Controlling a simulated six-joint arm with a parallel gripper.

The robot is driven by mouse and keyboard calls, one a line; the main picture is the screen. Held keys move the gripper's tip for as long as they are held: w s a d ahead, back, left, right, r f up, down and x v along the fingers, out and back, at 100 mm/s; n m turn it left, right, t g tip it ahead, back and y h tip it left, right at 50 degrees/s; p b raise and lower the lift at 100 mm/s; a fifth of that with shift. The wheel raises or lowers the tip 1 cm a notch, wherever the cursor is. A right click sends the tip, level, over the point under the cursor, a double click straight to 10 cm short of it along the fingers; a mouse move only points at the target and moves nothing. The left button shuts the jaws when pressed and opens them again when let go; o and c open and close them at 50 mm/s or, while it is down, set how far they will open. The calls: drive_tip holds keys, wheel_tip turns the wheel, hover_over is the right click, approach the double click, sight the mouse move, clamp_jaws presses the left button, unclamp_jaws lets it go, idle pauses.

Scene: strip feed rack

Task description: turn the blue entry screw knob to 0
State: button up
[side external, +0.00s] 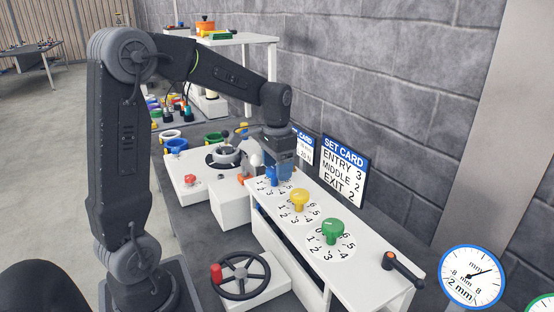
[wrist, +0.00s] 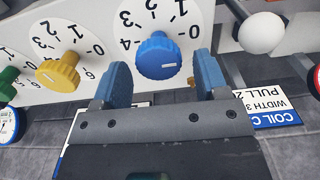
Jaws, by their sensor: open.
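The blue entry screw knob (wrist: 158,57) sits on a white dial face (wrist: 181,22). In the wrist view, a short white mark shows on its front; I cannot tell its exact reading. My gripper (wrist: 162,75) is open, one blue-padded finger on each side of the knob, with gaps showing. In the side view, my gripper (side external: 280,168) is down over the blue knob (side external: 271,174), partly hiding it.
A yellow knob (side external: 299,199) and a green knob (side external: 331,231) stand in line on the white rack top. A set card (side external: 344,170) behind reads entry 3, middle 2, exit 2. A white ball (wrist: 261,33) sits close by the right finger. A black handwheel (side external: 241,276) stands in front.

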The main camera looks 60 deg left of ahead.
wheel_tip(320, 180, up, 14)
idle(0.5)
drive_tip(key=shift+d, duration=0.1)
drive_tip(key=s+d+f+t, duration=0.2)
drive_tip(key=s+d+f, duration=0.2)
drive_tip(key=s+d, duration=0.3)
drive_tip(key=s+d+f+t, duration=0.3)
drive_tip(key=s+d+f, duration=0.1)
drive_tip(key=s+d, duration=0.4)
drive_tip(key=shift+s+d+f+t, duration=0.2)
drive_tip(key=shift+d+f+t, duration=0.05)
drive_tip(key=shift+d+t, duration=0.1)
idle(1.0)
